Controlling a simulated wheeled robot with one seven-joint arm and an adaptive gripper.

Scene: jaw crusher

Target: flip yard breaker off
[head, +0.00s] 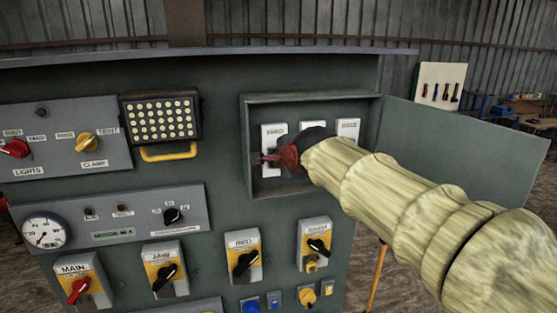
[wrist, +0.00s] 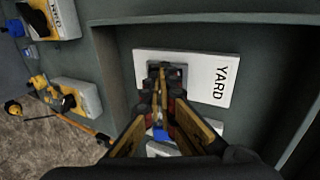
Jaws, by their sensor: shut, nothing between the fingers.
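The yard breaker (head: 272,135) is a white plate, leftmost of the white breakers in the open box. In the wrist view its plate (wrist: 208,78) shows the word YARD and a dark switch (wrist: 178,72) set in its face. My gripper (head: 261,158) is shut and empty, with its fingertips in front of the lower part of the yard breaker. In the wrist view the fingertips (wrist: 161,85) overlap the switch and hide much of it. I cannot tell whether they touch it or which way the lever stands.
The breaker box (head: 248,120) has raised walls around the breakers, and its door (head: 460,150) stands open to the right. A middle breaker (head: 308,127) and a right breaker (head: 347,128) are partly behind my arm. Rotary switches (head: 244,258) sit below the box.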

